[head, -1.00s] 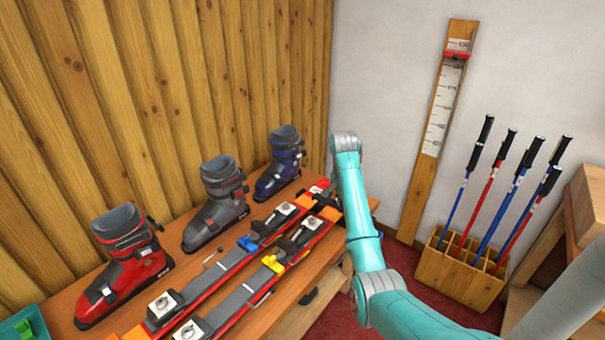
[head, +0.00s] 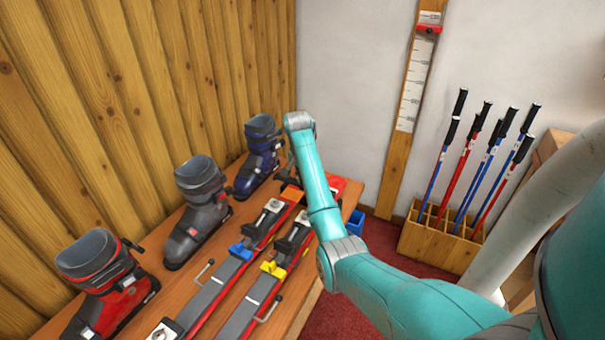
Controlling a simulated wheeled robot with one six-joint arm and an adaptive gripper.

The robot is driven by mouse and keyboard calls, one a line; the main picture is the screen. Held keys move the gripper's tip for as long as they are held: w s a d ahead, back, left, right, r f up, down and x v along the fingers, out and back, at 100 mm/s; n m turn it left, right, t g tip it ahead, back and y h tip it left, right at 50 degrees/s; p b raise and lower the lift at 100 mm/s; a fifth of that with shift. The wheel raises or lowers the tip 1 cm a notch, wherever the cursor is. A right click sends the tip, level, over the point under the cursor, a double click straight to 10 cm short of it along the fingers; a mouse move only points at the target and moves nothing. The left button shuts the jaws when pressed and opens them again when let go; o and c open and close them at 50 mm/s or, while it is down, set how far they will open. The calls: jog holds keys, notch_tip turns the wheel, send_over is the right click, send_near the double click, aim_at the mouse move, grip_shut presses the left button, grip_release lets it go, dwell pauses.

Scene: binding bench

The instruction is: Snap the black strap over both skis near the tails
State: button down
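Two red skis lie side by side along the wooden bench in the head view, the left ski (head: 210,294) and the right ski (head: 252,304). Both have grey strips and bindings, and their far ends reach toward the wall. My gripper (head: 289,181) is a small dark shape at the far end of the skis, mostly hidden behind my own teal arm. I cannot tell whether its fingers are open or shut. The black strap cannot be made out; dark parts near the gripper are too small and covered to separate.
Red, grey and blue boots, the nearest red (head: 112,285), stand along the wall side of the bench. A blue clamp (head: 241,249) and a yellow clamp (head: 273,269) sit at the skis. A blue bin (head: 355,222) and a pole rack (head: 436,247) stand beyond the bench.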

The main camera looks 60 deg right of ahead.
jog(key=shift+f, duration=2.1)
jog(key=shift+f, duration=2)
jog(key=c, duration=0.7)
grip_release()
jog(key=shift+o, duration=0.2)
jog(key=shift+r, duration=5)
